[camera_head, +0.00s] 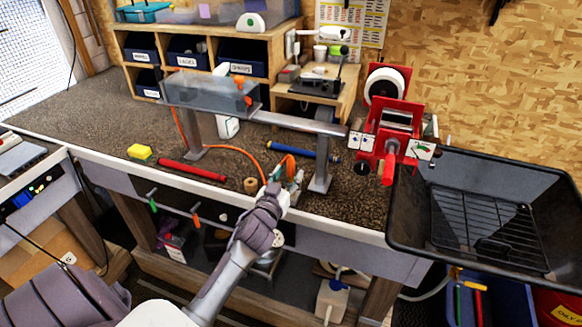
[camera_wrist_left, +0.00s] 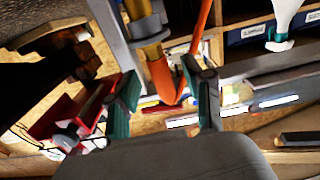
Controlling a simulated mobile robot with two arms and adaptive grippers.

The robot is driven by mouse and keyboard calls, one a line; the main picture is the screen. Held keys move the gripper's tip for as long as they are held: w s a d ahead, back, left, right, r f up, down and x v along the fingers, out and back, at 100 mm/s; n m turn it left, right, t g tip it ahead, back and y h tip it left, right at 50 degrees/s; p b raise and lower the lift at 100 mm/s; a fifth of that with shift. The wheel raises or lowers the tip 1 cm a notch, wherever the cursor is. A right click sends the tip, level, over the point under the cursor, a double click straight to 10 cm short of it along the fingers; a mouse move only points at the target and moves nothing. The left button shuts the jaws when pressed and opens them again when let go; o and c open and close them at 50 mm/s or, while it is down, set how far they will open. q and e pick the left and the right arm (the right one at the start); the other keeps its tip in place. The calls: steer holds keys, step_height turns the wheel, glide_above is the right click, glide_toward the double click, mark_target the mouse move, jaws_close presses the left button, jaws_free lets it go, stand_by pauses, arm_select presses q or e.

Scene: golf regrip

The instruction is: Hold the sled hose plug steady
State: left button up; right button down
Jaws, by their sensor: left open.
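My left gripper (camera_head: 286,180) reaches up from the bottom to the front edge of the bench, below the grey rail (camera_head: 292,123). In the left wrist view its two teal-padded fingers (camera_wrist_left: 168,82) stand apart, and the jaws are open. An orange hose (camera_head: 240,150) runs over the bench and loops close to the gripper. In the left wrist view the orange hose (camera_wrist_left: 198,35) bends beside an orange piece with a brass-coloured collar (camera_wrist_left: 151,48), likely the plug, seen between the fingers. I cannot tell whether the fingers touch it. My right gripper is out of view.
A translucent grey box (camera_head: 205,95) sits on the rail's left end. A red clamp machine (camera_head: 392,128) and a black tray (camera_head: 480,165) stand right.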

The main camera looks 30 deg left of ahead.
arm_select(q)
steer(key=shift+x, duration=1.45)
steer(key=shift+c, duration=0.2)
jaws_close()
stand_by(0.5)
